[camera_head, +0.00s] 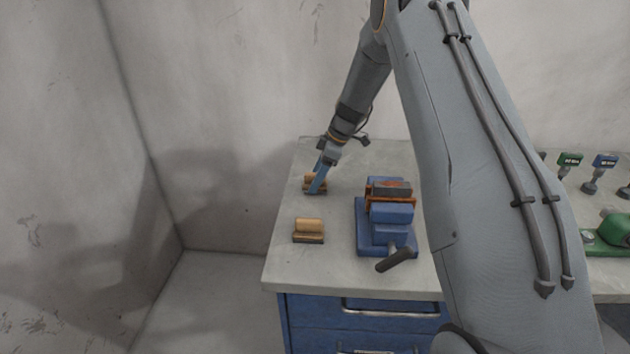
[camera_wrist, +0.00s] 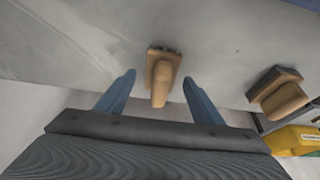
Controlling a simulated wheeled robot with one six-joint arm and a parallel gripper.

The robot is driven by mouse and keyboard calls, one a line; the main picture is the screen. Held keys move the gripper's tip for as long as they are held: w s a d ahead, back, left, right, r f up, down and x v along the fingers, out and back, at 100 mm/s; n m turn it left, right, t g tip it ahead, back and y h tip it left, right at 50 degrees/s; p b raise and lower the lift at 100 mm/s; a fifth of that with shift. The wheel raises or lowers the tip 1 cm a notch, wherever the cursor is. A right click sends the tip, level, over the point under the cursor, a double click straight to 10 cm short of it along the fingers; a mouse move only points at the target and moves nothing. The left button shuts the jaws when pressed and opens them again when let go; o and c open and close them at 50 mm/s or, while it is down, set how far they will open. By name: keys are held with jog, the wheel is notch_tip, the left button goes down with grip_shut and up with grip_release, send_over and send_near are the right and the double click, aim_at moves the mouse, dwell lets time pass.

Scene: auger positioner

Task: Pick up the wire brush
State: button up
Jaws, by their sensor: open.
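Two small wooden-handled brushes with dark undersides lie on the grey bench top; I cannot tell from their looks which is the wire brush. The farther brush (camera_head: 309,178) is partly hidden behind the blue fingers of my gripper (camera_head: 317,186). In the wrist view, one brush (camera_wrist: 162,72) shows between the two spread fingers of my gripper (camera_wrist: 159,76), with a gap on each side. The other brush (camera_head: 309,228) lies nearer the front edge. It also shows at the right in the wrist view (camera_wrist: 282,92). My gripper is open and empty.
A blue vise (camera_head: 390,215) with a dark handle stands right of the brushes, holding a grey and orange part. A blue drawer cabinet (camera_head: 345,312) is under the bench top. Green equipment (camera_head: 610,234) is at far right. Bare walls stand behind and left.

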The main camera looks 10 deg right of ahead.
aim_at(315, 174)
jog(key=shift+a+f, duration=0.2)
jog(key=shift+f, duration=0.4)
jog(key=shift+c, duration=0.4)
jog(key=c, duration=1.2)
jog(key=shift+r+b, duration=1.75)
jog(key=shift+r, duration=3.3)
jog(key=o, duration=0.5)
jog(key=shift+c, duration=1.2)
jog(key=shift+a, duration=0.1)
